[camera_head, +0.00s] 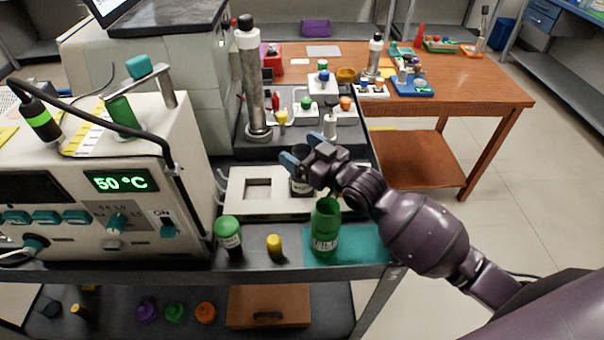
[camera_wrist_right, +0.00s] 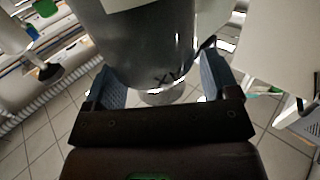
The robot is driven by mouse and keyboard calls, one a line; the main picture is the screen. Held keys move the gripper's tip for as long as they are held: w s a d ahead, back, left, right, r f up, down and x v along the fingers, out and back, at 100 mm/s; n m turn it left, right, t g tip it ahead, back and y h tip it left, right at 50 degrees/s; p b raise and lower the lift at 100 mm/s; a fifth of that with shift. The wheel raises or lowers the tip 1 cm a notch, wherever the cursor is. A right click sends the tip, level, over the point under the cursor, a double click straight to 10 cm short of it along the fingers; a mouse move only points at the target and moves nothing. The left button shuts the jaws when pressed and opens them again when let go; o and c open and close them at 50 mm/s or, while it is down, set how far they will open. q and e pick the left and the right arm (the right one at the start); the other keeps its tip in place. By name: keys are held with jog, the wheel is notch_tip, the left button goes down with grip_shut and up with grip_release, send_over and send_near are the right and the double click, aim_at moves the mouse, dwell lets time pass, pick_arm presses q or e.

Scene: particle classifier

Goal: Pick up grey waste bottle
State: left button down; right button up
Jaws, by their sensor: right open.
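A dark grey bottle (camera_head: 301,186) with a pale label stands at the white block with a square opening, partly hidden behind my right gripper. My right gripper (camera_head: 295,157) is open, with its blue fingertips at the top of this bottle. In the right wrist view, a large grey bottle (camera_wrist_right: 150,45) with dark lettering fills the space between the two blue fingers, one on each side. Whether the fingers touch it I cannot tell. My left gripper does not show.
An open green bottle (camera_head: 325,228) stands on the teal mat (camera_head: 362,246) just below my right wrist. A green-capped dark bottle (camera_head: 229,236) and a yellow-capped vial (camera_head: 274,246) stand to its left. A metal column (camera_head: 253,90) rises behind the white block (camera_head: 240,200).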

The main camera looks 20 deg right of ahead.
jog(key=c, duration=1.3)
jog(key=shift+r, duration=0.1)
